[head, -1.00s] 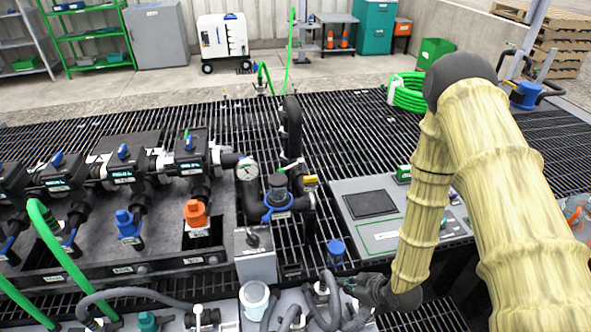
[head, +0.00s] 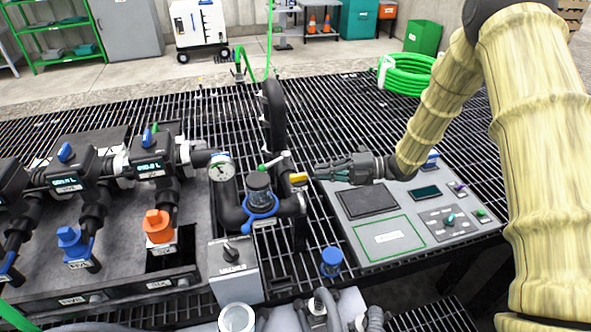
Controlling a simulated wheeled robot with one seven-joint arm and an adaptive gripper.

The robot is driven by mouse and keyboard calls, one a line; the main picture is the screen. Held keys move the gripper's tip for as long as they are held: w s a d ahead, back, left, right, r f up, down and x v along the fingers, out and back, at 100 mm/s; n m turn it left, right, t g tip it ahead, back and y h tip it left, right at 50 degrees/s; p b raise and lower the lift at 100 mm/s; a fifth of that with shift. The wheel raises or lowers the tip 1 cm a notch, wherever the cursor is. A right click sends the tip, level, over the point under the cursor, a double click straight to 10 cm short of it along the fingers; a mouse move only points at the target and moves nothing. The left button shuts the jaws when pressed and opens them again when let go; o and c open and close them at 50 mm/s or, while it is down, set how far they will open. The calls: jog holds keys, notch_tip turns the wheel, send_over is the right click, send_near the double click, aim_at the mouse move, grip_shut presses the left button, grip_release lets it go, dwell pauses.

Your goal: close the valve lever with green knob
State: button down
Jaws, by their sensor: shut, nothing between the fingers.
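A valve lever (head: 274,160) with a green knob (head: 262,167) at its left end sits on the dark pipe, just above the capped fitting with the blue ring. The lever slants up to the right from the knob. My gripper (head: 315,174) is right of the lever, with its fingers pointing left. It is shut and empty. Its tips are beside a small yellow part (head: 298,178) on the pipe; whether they touch it I cannot tell. The tips look apart from the green knob.
A tall black pipe (head: 274,110) rises behind the lever, and a round gauge (head: 221,167) stands left. A grey control panel (head: 390,238) lies below my arm. A blue-capped fitting (head: 331,262) stands in front. The grating behind is mostly clear.

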aim_at(274, 162)
jog(key=a, duration=0.6)
jog(key=w+a+f+p, duration=0.1)
jog(key=a, duration=0.2)
jog(key=shift+w+a+f, duration=0.2)
jog(key=shift+w+a, duration=0.35)
jog(key=shift+w+a+f, duration=0.2)
jog(key=shift+w+a, duration=0.3)
jog(key=shift+a, duration=0.05)
jog(key=shift+w+a+f, duration=0.15)
jog(key=shift+w+a, duration=0.3)
jog(key=shift+w, duration=0.1)
